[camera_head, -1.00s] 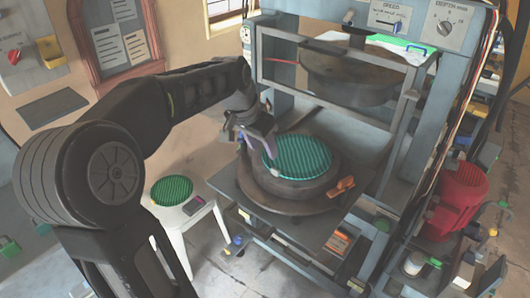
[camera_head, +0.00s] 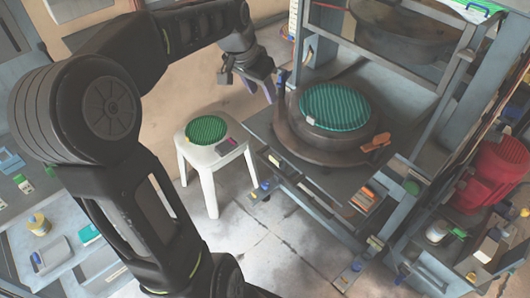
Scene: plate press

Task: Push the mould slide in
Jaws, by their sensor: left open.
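The mould slide (camera_head: 268,128) is a dark flat plate that juts out of the press frame toward the front. On it sits a round dark mould (camera_head: 288,140) with a teal ribbed disc (camera_head: 335,107) on top. An orange-brown piece (camera_head: 376,142) lies at the mould's right side. My left gripper (camera_head: 262,95) is open and empty, just left of the mould and apart from it, its fingers pointing down. My right gripper is not in view.
The press frame (camera_head: 398,68) rises behind the slide, with a dark round upper block (camera_head: 400,28) inside. A white stool (camera_head: 207,170) with a green ribbed disc (camera_head: 206,130) stands to the left. A red motor (camera_head: 492,172) is at the right.

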